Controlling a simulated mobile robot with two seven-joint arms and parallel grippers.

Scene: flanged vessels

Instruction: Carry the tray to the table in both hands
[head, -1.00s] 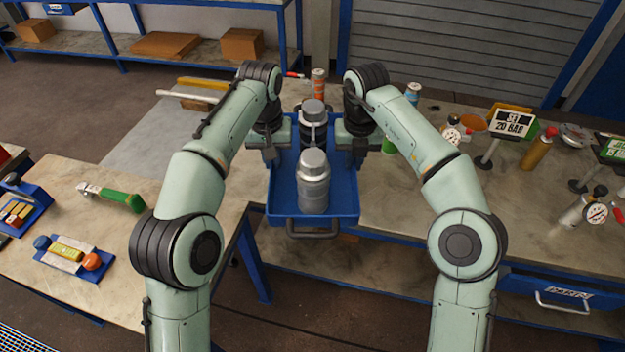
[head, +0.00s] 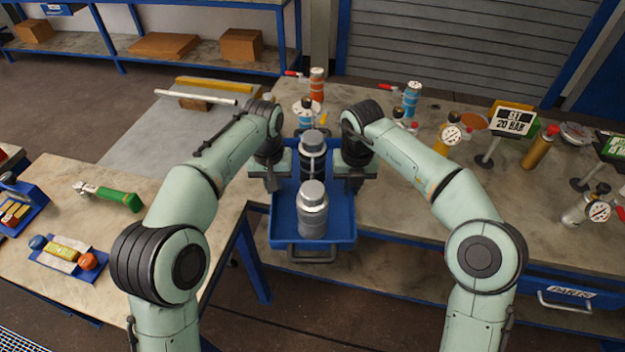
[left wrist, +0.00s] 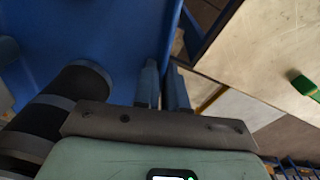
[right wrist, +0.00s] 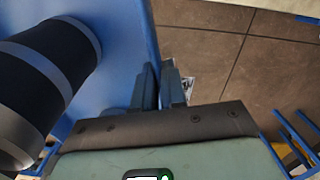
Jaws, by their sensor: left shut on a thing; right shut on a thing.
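The blue tray (head: 285,233) is in the middle of the head view, its near end beyond the front edge of the right-hand bench. Two grey-and-black flanged vessels stand upright in it, a near one (head: 312,212) and a far one (head: 312,160). My left gripper (head: 271,182) is shut on the tray's left wall, and my right gripper (head: 354,183) is shut on its right wall. The wrist views show the left fingers (left wrist: 164,88) and right fingers (right wrist: 160,86) astride the walls. I cannot tell the tray's height above the bench.
The right-hand bench (head: 410,215) holds gauges (head: 451,136), bottles and a "SET 20 BAR" sign (head: 513,121). The left table (head: 100,215) holds a green-handled tool (head: 120,199) and a small blue tray (head: 66,258), with bare surface between. A floor gap separates the two.

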